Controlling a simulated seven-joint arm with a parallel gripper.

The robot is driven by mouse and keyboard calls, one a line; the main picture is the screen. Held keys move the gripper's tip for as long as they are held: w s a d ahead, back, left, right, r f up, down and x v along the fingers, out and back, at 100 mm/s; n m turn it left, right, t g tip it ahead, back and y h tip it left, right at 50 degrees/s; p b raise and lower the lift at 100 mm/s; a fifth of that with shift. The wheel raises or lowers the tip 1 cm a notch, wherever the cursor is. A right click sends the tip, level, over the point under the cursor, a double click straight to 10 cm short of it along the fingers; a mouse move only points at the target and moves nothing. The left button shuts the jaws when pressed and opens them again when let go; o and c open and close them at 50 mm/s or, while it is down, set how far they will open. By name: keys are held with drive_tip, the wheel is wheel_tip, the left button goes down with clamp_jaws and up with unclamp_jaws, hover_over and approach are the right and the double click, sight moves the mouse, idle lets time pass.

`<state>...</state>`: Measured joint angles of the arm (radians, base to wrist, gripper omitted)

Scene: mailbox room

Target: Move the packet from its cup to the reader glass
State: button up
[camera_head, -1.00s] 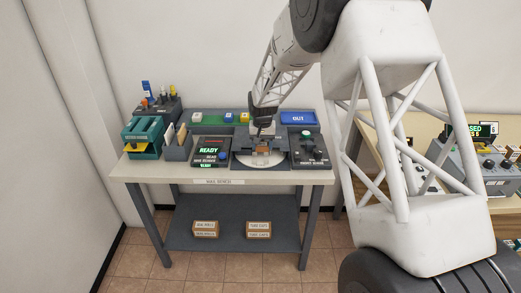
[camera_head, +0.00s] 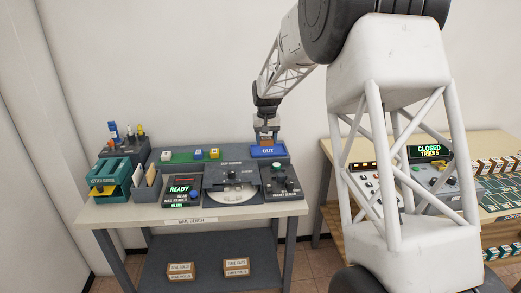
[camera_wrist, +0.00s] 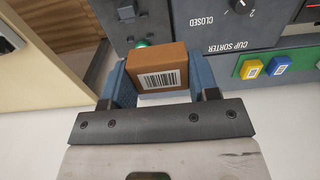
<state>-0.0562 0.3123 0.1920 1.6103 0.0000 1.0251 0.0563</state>
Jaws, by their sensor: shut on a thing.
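My gripper (camera_head: 266,133) is shut on the packet, a small brown box with a white barcode label. The packet (camera_wrist: 158,70) sits between the blue fingers in the wrist view. I cannot pick out the reader glass clearly.
A green strip with small coloured blocks (camera_head: 190,155) lies along the back. The READY display (camera_head: 180,189), letter holder (camera_head: 147,184) and teal letter guide (camera_head: 110,180) stand left. A second bench (camera_head: 490,150) is at right.

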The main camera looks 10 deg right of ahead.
drive_tip(key=w+a+f, duration=0.2)
drive_tip(key=a, duration=0.5)
drive_tip(key=w+a+f, duration=0.3)
drive_tip(key=a, duration=0.5)
hover_over(185, 180)
wheel_tip(185, 180, down, 8)
drive_tip(key=shift+w, duration=0.15)
drive_tip(key=shift+a, duration=0.15)
drive_tip(key=shift+f, duration=0.2)
drive_tip(key=shift+f, duration=1.95)
drive_tip(key=shift+f, duration=0.6)
drive_tip(key=o, duration=1.2)
drive_tip(key=shift+o, duration=0.2)
